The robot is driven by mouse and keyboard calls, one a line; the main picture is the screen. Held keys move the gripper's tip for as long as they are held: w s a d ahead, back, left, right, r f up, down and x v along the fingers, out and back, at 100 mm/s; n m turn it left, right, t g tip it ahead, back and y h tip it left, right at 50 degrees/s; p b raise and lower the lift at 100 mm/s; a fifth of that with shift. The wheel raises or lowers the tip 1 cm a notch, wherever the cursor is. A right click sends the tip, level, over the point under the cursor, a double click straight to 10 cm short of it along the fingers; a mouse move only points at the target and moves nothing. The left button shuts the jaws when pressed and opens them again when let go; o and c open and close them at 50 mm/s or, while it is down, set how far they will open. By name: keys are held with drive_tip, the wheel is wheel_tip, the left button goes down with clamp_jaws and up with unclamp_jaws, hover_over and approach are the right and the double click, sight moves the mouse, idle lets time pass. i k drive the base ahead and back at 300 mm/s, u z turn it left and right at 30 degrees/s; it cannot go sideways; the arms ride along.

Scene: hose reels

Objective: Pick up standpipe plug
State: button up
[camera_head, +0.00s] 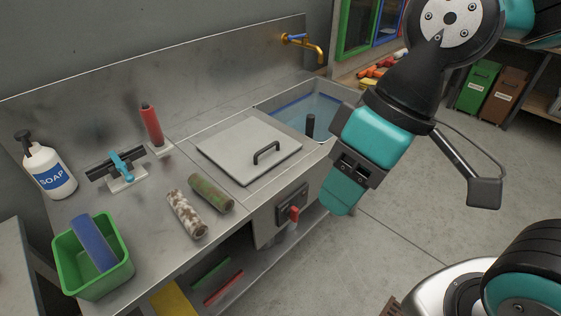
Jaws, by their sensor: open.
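A dark upright cylinder (310,124) stands in the water of the sink basin, and it looks like the standpipe plug. Its upper part shows; its lower part is under water or hidden. My gripper (352,168) hangs at the right of the sink, in front of the counter's edge. It is open, and nothing shows held in it. It is apart from the plug, to the right of it and nearer the camera. The sink basin (268,104) holds bluish water, and my gripper hides part of its right side.
A grey lid with a black handle (225,148) lies left of the basin. Two mottled rolls (187,213), a red cylinder (152,125), a soap bottle (50,170) and a green bin (75,283) stand or lie on the counter. A brass tap (310,46) projects behind the basin.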

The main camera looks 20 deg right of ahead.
sight(310, 117)
drive_tip(key=u, duration=0.35)
drive_tip(key=k, duration=0.75)
drive_tip(key=z, duration=0.45)
drive_tip(key=i, duration=0.65)
drive_tip(key=z, duration=0.65)
drive_tip(key=i, duration=0.8)
drive_tip(key=u, duration=0.75)
drive_tip(key=i, duration=0.7)
drive_tip(key=u, duration=0.7)
